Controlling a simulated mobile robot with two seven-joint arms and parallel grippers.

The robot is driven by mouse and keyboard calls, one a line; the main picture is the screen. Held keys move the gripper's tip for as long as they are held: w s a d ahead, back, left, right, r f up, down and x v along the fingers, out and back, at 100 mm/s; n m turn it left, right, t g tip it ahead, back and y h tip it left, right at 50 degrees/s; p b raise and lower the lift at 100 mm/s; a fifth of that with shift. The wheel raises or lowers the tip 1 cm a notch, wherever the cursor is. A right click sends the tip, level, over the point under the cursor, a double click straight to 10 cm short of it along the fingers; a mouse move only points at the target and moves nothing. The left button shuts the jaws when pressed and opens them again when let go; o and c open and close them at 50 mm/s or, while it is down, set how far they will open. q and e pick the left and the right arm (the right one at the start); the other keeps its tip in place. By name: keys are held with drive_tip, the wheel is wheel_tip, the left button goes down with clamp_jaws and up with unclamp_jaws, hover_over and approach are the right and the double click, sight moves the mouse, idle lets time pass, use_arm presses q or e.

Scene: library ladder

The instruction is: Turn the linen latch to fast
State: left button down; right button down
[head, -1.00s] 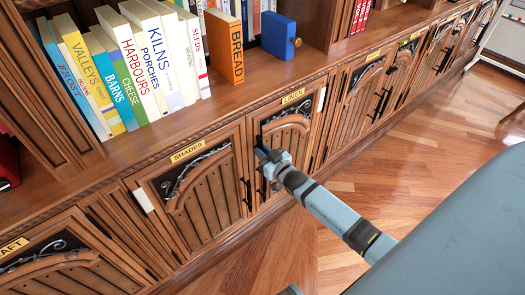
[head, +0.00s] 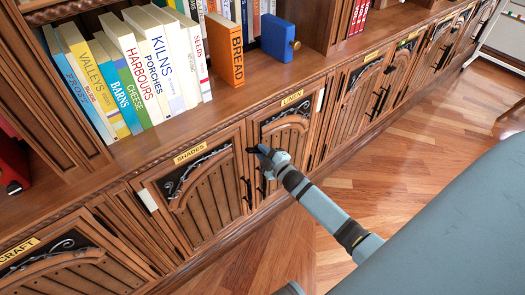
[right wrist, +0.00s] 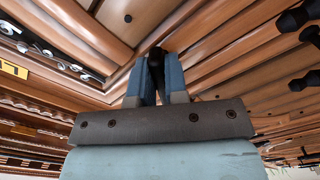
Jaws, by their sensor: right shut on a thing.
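The linen cabinet door, under its yellow LINEN label (head: 292,98), is closed in the head view. A small dark latch piece (head: 252,149) shows at the door's left edge, just past my right gripper's fingertips. My right gripper (head: 262,151) is at this edge, shut on the latch. In the right wrist view the blue fingers (right wrist: 155,80) close around a dark piece (right wrist: 155,54) close to the wood. Most of the latch is hidden by the fingers, so its exact angle cannot be told. My left gripper is not in view.
The shades door, with its SHADES label (head: 190,154), is closed just left, with a dark upright handle (head: 248,193) near the gripper. Books, including an orange BREAD book (head: 225,49) and a blue one (head: 279,36), stand on the shelf above. Wooden floor (head: 375,187) is clear at right.

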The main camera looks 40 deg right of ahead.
drive_tip(key=n, duration=0.3)
drive_tip(key=shift+n, duration=0.3)
drive_tip(key=shift+n+b, duration=0.55)
drive_tip(key=shift+n, duration=0.75)
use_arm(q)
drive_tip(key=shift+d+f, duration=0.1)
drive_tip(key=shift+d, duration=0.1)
use_arm(e)
drive_tip(key=shift+n, duration=0.4)
drive_tip(key=c, duration=1.1)
unclamp_jaws()
drive_tip(key=shift+c, duration=0.2)
drive_tip(key=shift+s, duration=0.1)
